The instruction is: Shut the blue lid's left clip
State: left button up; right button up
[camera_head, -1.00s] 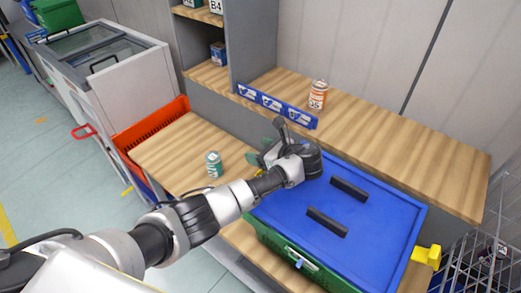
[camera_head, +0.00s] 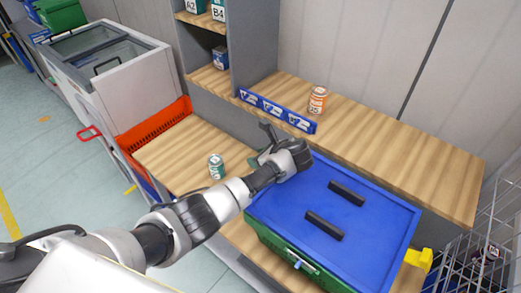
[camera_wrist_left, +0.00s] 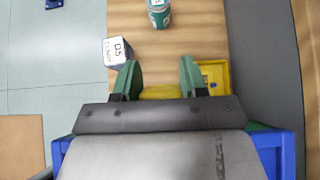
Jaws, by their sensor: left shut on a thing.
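The blue lid (camera_head: 290,214) with two black handles lies on a green tote (camera_head: 272,243) on the wooden bench. My left gripper (camera_head: 258,156) is at the lid's left side, in the head view partly hidden by its own wrist. In the left wrist view, its green fingers (camera_wrist_left: 159,78) stand apart with the yellow left clip (camera_wrist_left: 160,92) between them, and are shut on it. The clip is hidden in the head view, and its exact tilt cannot be told. A yellow clip (camera_head: 420,259) sticks out at the lid's right side. My right gripper is not in view.
A green-and-white can (camera_head: 216,166) stands on the bench left of the gripper. The wrist view also shows a D5 box (camera_wrist_left: 118,51) and a yellow tray (camera_wrist_left: 214,75) close to the fingers. An orange can (camera_head: 317,99) stands on the back shelf. A wire basket (camera_head: 480,255) is at the right.

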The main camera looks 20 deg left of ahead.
pick_arm(q)
jog(key=d+f+g+h+b, duration=0.2)
jog(key=h+b, duration=0.4)
jog(key=h, duration=0.3)
jog(key=s+d+f+g+h+b, duration=0.1)
jog(key=f+g+h+b, duration=0.4)
jog(key=h, duration=0.5)
jog(key=shift+s+d+f+b, duration=0.2)
jog(key=shift+d+f+b, duration=0.15)
jog(key=shift+f+b, duration=0.45)
jog(key=shift+f+h, duration=0.15)
jog(key=shift+h, duration=0.15)
jog(key=o, duration=0.9)
jog(key=shift+a, duration=0.1)
